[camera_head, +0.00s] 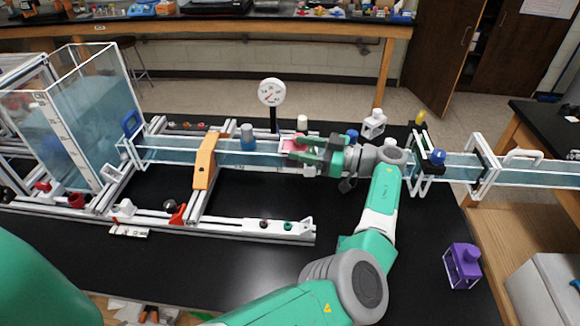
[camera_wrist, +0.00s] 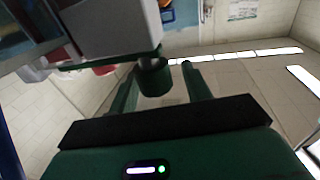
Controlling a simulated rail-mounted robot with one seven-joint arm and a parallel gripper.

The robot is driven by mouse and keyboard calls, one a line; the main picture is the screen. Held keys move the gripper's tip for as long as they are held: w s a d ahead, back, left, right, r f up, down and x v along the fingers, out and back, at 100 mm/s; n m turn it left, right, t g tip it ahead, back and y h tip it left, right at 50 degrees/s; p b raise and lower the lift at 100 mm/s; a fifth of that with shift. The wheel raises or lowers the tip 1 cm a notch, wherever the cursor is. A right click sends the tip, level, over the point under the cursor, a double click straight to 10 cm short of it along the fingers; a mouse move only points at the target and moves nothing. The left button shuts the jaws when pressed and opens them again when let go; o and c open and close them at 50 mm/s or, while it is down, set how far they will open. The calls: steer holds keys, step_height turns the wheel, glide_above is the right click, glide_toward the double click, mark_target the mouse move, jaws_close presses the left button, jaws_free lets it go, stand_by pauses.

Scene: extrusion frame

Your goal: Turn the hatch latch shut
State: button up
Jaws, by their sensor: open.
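My gripper (camera_head: 297,150) is at the clear channel's middle, with its green fingers pointing left. In the wrist view my gripper (camera_wrist: 160,82) is open, its two fingers apart. A dark green round knob (camera_wrist: 153,78) shows between the fingers, near the left one; I cannot tell whether they touch. It sits against a pale grey block (camera_wrist: 112,28). A pink-red piece (camera_head: 292,143) shows beside the fingers in the head view. I cannot tell for sure which part is the hatch latch; my gripper and wrist hide much of this area.
The clear channel (camera_head: 225,155) runs left to a water tank (camera_head: 85,110). An orange bracket (camera_head: 206,160) crosses it. A round gauge (camera_head: 271,92) stands behind the channel. A purple block (camera_head: 462,265) lies at the right. The black table front is mostly clear.

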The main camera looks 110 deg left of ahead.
steer(key=d+r+p, duration=0.2)
steer(key=d+p, duration=0.2)
steer(key=d, duration=1.2)
steer(key=shift+s+r, duration=0.2)
steer(key=shift+r, duration=0.2)
